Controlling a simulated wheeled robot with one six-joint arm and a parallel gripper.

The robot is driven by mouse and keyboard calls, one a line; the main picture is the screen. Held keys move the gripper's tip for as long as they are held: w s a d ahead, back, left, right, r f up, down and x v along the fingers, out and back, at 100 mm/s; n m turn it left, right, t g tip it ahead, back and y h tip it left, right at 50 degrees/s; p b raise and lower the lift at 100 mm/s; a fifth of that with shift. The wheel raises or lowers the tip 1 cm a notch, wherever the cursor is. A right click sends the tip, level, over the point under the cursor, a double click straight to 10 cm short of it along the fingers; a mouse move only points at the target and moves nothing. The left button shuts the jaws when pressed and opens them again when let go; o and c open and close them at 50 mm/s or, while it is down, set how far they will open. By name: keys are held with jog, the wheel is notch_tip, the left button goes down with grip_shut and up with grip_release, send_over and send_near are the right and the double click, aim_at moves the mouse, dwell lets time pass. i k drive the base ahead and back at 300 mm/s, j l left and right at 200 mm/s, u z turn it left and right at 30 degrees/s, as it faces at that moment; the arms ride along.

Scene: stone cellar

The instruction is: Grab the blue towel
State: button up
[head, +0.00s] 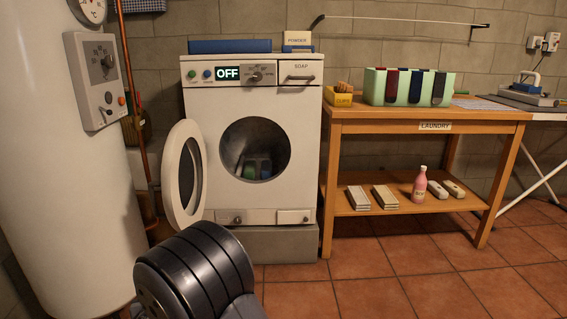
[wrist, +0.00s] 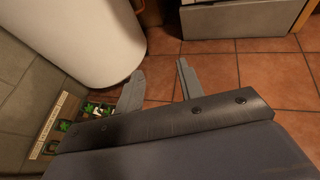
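A flat, long blue thing (head: 230,46) lies on top of the white washing machine (head: 300,105); I cannot tell whether it is a towel. A pale green box (head: 374,88) on the wooden table has a dark red, a blue (head: 417,87) and a dark navy piece at its front, perhaps cloths. Dim blue and green shapes (head: 252,168) show inside the machine's drum, whose round door (head: 186,174) stands open to the left. My gripper (wrist: 160,66) is open and empty, above the tiled floor in the wrist view. The head view shows my arm but not my fingers.
A big white tank (head: 65,190) stands at the left. The wooden table (head: 425,115) holds a yellow box (head: 343,99); its lower shelf has a pink bottle (head: 419,185) and pale blocks. An iron (head: 528,90) rests at the right. The front floor is clear.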

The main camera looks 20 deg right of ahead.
aim_at(267, 165)
jog(key=i+l+z, duration=0.15)
jog(key=i+l, duration=0.2)
jog(key=i, duration=0.25)
jog(key=i+l+z, duration=0.2)
jog(key=i, duration=0.35)
jog(key=i+l+z, duration=0.15)
jog(key=i, duration=0.5)
jog(key=i+l+z, duration=0.15)
jog(key=i, duration=0.45)
